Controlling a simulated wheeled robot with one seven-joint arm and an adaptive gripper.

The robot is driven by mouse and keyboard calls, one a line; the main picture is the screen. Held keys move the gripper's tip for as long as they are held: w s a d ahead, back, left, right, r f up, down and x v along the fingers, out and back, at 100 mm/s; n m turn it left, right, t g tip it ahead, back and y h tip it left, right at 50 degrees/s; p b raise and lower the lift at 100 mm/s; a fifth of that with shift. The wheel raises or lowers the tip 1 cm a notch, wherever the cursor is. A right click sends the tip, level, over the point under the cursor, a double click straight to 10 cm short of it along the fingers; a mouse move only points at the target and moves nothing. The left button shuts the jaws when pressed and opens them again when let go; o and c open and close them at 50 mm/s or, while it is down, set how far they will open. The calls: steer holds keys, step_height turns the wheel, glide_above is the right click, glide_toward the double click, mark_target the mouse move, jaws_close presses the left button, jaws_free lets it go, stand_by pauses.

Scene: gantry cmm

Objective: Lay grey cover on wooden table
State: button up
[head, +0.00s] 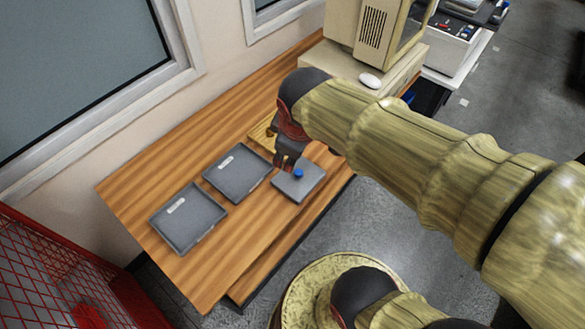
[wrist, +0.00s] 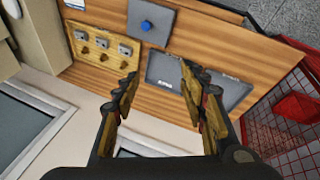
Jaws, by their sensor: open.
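The grey cover (head: 290,188) is a flat square plate with a blue knob on top. It appears to lie flat on the wooden table (head: 215,288), near its front edge. In the wrist view the cover (wrist: 140,30) is at the top, beyond my fingers and apart from them. My gripper (head: 287,160) is above the table, just behind the cover in the head view. In the wrist view the fingers of my gripper (wrist: 160,75) are spread, with nothing held between them.
Two grey trays (head: 188,217) (head: 237,172) with white labels lie left of the cover. A wooden board (wrist: 82,62) with several metal pieces is partly hidden behind my gripper in the head view. A beige computer (head: 372,30) stands at the far end. A red mesh fence (head: 45,270) is at left.

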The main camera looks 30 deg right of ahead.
steer(key=s+a+r+m+t+y, duration=0.1)
steer(key=s+a+r+m, duration=0.2)
steer(key=s+m, duration=0.4)
steer(key=shift+s+a+r, duration=0.25)
steer(key=shift+a+r, duration=0.1)
steer(key=shift+r, duration=0.1)
steer(key=shift+c, duration=1.1)
